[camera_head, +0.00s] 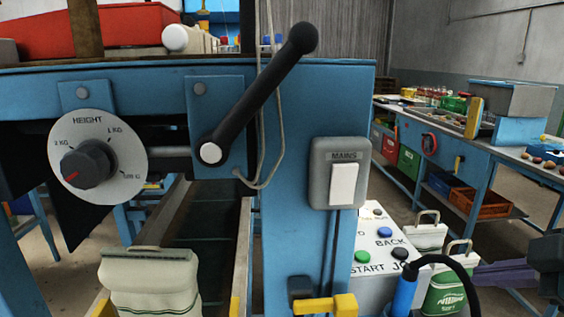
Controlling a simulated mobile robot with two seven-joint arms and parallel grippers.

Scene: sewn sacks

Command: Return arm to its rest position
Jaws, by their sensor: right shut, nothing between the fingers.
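My right gripper (545,262) shows only in part, as a dark grey block at the right edge. It is shut, holds nothing and stands apart from the blue machine (292,225). The rest of my right arm is out of the picture. My left gripper does not show.
The machine fills the left and middle, with a black lever (262,95), a height dial (97,147) and a mains switch (343,185). A button panel (375,285) is beside it. Sewn sacks stand below, one cream (150,275), one green and white (446,295). A blue workbench (470,150) stands behind right.

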